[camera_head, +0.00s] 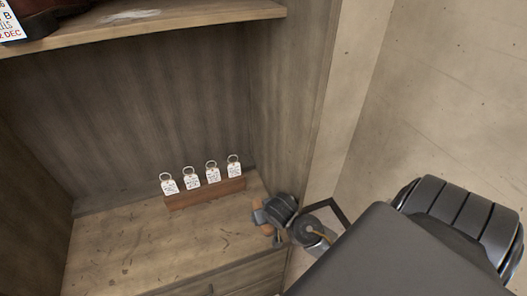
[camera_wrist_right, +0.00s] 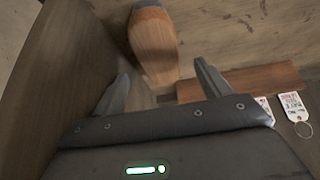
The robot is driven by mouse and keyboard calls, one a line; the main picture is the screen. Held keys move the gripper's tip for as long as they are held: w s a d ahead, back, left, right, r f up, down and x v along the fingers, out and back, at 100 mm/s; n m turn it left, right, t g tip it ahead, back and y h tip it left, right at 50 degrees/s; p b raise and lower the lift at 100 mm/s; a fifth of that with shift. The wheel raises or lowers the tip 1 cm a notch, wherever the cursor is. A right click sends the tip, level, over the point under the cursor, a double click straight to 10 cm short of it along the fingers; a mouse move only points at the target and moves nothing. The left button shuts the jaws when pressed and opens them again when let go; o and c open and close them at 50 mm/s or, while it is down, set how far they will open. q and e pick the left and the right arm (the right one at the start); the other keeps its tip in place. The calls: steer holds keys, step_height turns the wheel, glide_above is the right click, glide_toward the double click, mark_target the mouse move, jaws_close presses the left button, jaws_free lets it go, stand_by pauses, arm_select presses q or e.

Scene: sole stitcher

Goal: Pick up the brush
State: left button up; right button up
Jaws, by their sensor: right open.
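The brush, with a rounded brown wooden body and a dark end, is at the top centre of the right wrist view (camera_wrist_right: 155,48). In the head view a small brown part of it (camera_head: 266,229) shows at the right end of the shelf, mostly hidden by my right gripper (camera_head: 280,211). In the right wrist view my right gripper (camera_wrist_right: 162,82) is open, its two fingers on either side of the brush's near end. I cannot tell whether either finger touches it. My left gripper is not in view.
A wooden block (camera_head: 205,196) with several ringed white tags stands on the shelf (camera_head: 130,245), just left of my right gripper. The cabinet's right side wall (camera_head: 285,110) is close by on the right. An upper shelf (camera_head: 180,14) overhangs. The shelf's left part is clear.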

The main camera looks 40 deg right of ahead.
steer(key=shift+w+d, duration=0.1)
steer(key=shift+w, duration=0.15)
steer(key=shift+p+x, duration=0.3)
steer(key=shift+x, duration=2.25)
steer(key=shift+s, duration=0.1)
steer(key=shift+c, duration=0.2)
steer(key=c, duration=1.2)
steer(key=shift+r, duration=0.1)
